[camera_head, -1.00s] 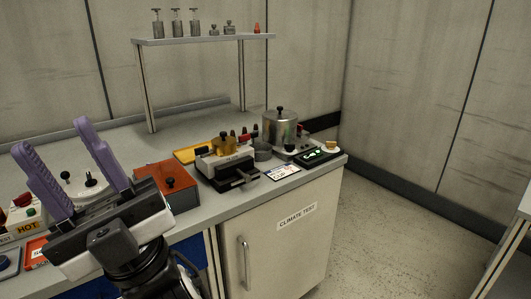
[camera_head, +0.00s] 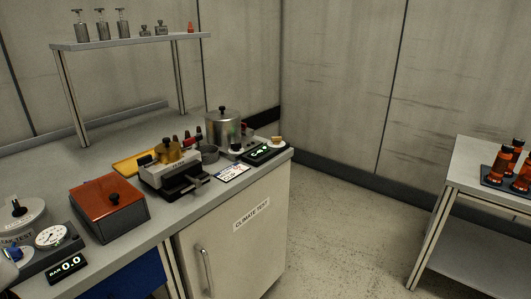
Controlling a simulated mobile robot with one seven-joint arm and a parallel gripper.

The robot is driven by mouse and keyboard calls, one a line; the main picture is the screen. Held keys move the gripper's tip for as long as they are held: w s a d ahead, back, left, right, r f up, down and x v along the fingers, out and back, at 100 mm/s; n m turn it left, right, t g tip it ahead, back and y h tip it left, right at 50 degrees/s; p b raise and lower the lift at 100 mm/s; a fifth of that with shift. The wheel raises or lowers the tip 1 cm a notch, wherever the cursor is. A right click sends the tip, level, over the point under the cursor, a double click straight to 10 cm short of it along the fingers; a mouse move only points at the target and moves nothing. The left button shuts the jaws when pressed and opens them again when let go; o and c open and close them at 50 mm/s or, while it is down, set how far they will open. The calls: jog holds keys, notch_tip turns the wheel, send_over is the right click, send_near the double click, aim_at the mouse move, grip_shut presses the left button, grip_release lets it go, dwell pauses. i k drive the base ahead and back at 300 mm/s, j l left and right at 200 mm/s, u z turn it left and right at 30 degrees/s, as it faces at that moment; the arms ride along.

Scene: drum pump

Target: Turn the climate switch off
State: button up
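The climate test bench (camera_head: 287,155) stands at the left and centre, with a "CLIMATE TEST" label (camera_head: 252,213) on its white cabinet door. At its right end is a black display box (camera_head: 264,153) with lit green marks. A small tan-topped part (camera_head: 277,140) sits just behind it. A dark base with a green part (camera_head: 234,136) stands beside the steel pot (camera_head: 221,122). Which of these small parts is the climate switch, and its position, is too small to tell.
A red-lidded box (camera_head: 108,205), a dial gauge (camera_head: 50,236) and a grey press-like device (camera_head: 172,178) stand along the bench. A shelf (camera_head: 130,40) rises behind. Open floor (camera_head: 340,230) lies right of the cabinet. A side table (camera_head: 475,165) holds amber bottles (camera_head: 501,165).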

aim_at(277, 140)
jog(key=i+z, duration=0.4)
jog(key=i+j+z, duration=0.35)
jog(key=i, duration=0.2)
jog(key=i+j+z, duration=0.4)
jog(key=i+l, duration=0.05)
jog(key=l, duration=0.05)
